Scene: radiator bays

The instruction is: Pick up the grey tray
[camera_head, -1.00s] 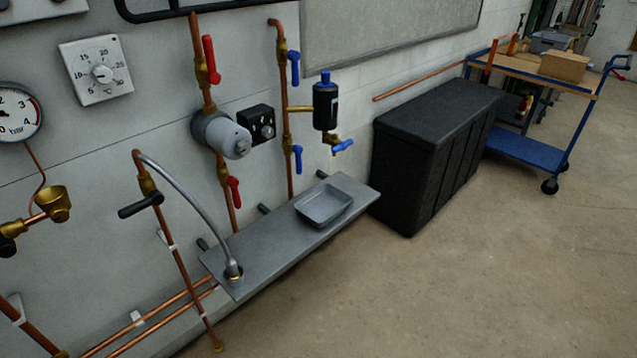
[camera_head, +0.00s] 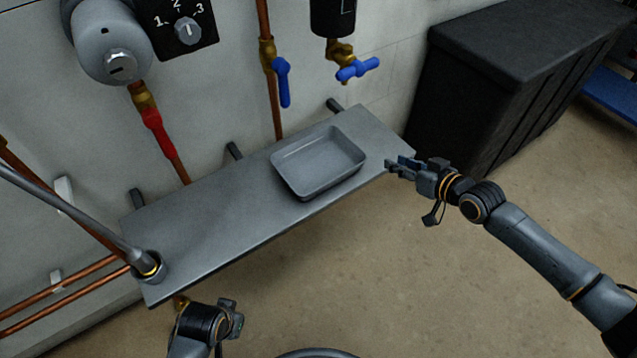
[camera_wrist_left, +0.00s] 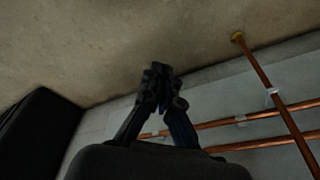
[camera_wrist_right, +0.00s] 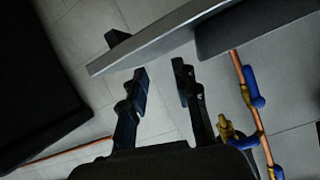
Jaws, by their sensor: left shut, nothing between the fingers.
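The grey tray (camera_head: 318,158) is a shallow, empty rectangular pan. It sits upright on the grey wall shelf (camera_head: 215,225), towards the shelf's right end. My right gripper (camera_head: 393,168) is open and empty, just right of the tray near the shelf's right end, apart from the tray. In the right wrist view its fingers (camera_wrist_right: 160,76) are spread below the shelf edge, and part of the tray (camera_wrist_right: 245,25) shows at upper right. My left gripper (camera_head: 232,312) is low in front of the shelf, away from the tray. In the left wrist view its fingertips (camera_wrist_left: 160,72) are together and empty.
Copper pipes with a red valve handle (camera_head: 157,132) and blue handles (camera_head: 357,68) rise behind the shelf. A black chest (camera_head: 500,85) stands at right.

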